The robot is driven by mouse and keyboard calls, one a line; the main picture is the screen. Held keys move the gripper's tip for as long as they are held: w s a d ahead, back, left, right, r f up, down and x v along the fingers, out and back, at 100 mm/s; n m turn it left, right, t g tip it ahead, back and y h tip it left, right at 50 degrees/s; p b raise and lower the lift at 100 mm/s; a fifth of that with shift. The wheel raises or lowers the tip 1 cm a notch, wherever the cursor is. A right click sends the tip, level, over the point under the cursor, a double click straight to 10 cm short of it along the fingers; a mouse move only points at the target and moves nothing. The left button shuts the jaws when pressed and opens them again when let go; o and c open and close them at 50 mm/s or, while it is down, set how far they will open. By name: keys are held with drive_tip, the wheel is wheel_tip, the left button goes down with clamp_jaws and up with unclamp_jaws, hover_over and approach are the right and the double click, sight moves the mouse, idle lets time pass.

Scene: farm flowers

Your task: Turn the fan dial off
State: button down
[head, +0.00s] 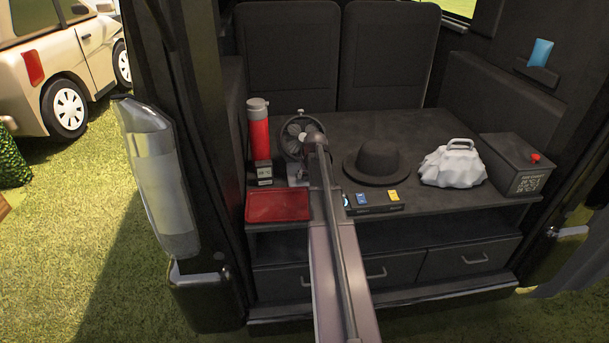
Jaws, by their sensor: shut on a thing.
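The small dark round fan (293,128) stands on the shelf in the back of the vehicle, left of the middle. My arm reaches in from the bottom of the head view and ends right in front of the fan. My gripper (298,178) is small in the view, low at the fan's base, and is shut on the fan dial. The dial itself is hidden behind the gripper and wrist, so its setting cannot be told.
A red flask (258,137) and a small dark box (264,172) stand left of the fan. A red tray (277,205) lies in front. A black hat (376,162), a white bag (452,164) and a dark box with a red button (517,165) stand to the right. A switch panel (374,202) lies near the front edge.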

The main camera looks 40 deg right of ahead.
drive_tip(key=shift+w+n, duration=0.2)
drive_tip(key=shift+n, duration=0.2)
drive_tip(key=shift+c, duration=1.3)
unclamp_jaws()
drive_tip(key=shift+s, duration=0.1)
drive_tip(key=shift+s, duration=0.25)
